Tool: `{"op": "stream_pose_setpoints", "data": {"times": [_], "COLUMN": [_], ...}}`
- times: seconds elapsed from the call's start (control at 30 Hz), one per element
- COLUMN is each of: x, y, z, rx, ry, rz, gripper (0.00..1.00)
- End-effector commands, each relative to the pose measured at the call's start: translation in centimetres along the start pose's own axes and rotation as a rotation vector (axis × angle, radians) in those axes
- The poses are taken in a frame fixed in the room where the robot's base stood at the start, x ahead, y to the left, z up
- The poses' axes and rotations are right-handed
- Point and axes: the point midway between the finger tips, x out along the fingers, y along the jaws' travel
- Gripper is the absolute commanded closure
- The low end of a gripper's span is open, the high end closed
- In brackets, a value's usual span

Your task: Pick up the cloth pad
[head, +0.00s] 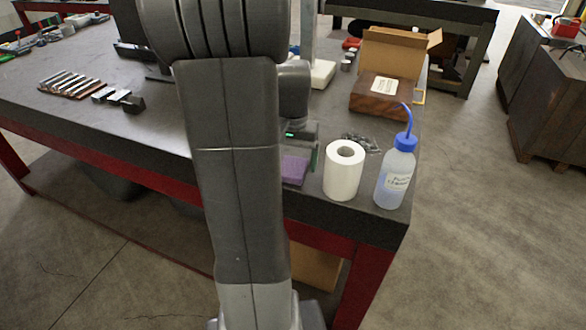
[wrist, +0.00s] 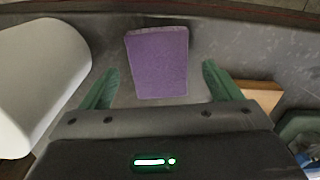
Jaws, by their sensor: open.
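The cloth pad (wrist: 158,62) is a flat purple rectangle lying on the dark table top. In the wrist view it shows between and just beyond the two green fingers of my gripper (wrist: 156,84), which is open and empty. In the head view the pad (head: 294,170) lies near the table's front edge, partly hidden by my arm. My gripper (head: 306,152) is close above it there, mostly hidden behind my arm; one green finger shows at the pad's right side.
A white paper roll (head: 342,176) stands right of the pad; it also shows at the left in the wrist view (wrist: 40,80). A blue-capped wash bottle (head: 396,178) stands near the table corner. Small dark parts (head: 362,143) lie behind the roll. A cardboard box (head: 392,58) stands farther back.

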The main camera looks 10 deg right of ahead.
Motion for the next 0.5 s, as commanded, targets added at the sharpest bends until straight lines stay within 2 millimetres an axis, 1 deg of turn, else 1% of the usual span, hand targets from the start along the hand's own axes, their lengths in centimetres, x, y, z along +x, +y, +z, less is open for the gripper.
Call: {"op": "stream_pose_setpoints", "data": {"times": [0.03,0.13,0.37,0.5], "x": [0.62,1.28,1.36,1.34], "y": [0.05,0.05,0.04,0.04], "z": [0.04,0.03,0.01,0.01], "rx": [0.001,0.001,0.001,0.001], "ry": [-0.003,-0.001,0.0,0.001], "rz": [0.001,0.0,0.0,0.0], "gripper": [0.15,0.15,0.15,0.43]}}
